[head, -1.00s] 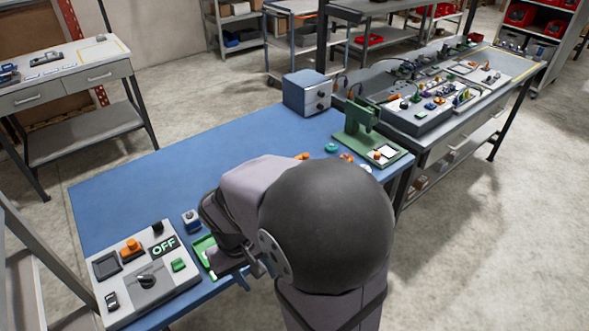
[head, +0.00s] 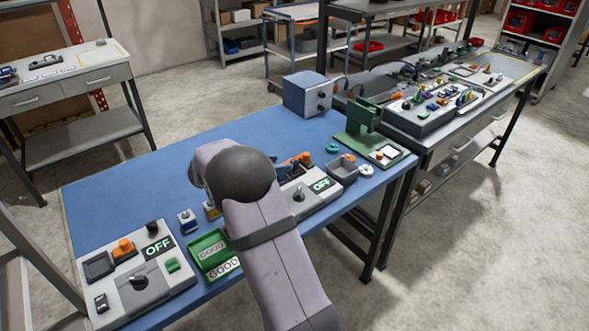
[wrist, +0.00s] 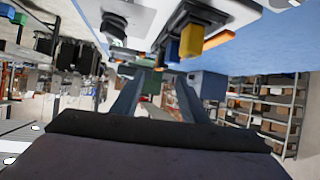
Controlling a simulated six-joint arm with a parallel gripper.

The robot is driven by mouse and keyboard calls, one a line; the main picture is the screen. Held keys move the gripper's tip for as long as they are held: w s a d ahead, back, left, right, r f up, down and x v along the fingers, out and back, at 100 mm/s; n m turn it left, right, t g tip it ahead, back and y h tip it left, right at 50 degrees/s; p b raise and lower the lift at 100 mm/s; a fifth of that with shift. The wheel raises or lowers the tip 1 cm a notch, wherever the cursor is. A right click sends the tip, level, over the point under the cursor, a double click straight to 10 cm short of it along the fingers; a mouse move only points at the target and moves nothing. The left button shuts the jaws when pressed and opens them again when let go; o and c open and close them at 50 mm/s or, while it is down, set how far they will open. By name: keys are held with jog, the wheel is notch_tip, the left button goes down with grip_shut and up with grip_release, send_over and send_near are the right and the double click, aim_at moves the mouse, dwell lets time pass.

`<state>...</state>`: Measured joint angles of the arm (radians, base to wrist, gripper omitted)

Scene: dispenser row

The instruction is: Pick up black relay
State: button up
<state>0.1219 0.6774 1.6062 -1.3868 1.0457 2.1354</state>
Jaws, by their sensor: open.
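I cannot single out the black relay with certainty. A small black block (head: 152,227) sits at the back corner of the left grey panel (head: 140,290) in the head view, and may be it or a knob. Dark blocky shapes (wrist: 77,55) hang at the left of the wrist view, too unclear to name. My gripper (wrist: 157,88) shows in the wrist view with its two fingers apart and nothing between them. In the head view my arm hides it. The fingers appear clear of the tabletop items.
A second panel (head: 318,204), grey bin (head: 342,171), green press (head: 360,135) and blue box (head: 305,95) stand farther right. A yellow block (wrist: 191,40) shows in the wrist view. The blue table's back left is clear.

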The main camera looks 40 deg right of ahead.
aim_at(294, 161)
jog(key=shift+w+d, duration=0.15)
jog(key=shift+w, duration=0.05)
jog(key=shift+d+p, duration=0.35)
jog(key=shift+p+x, duration=2.05)
jog(key=shift+x, duration=1.25)
jog(key=shift+w+a+f, duration=0.1)
jog(key=shift+f, duration=0.05)
grip_shut()
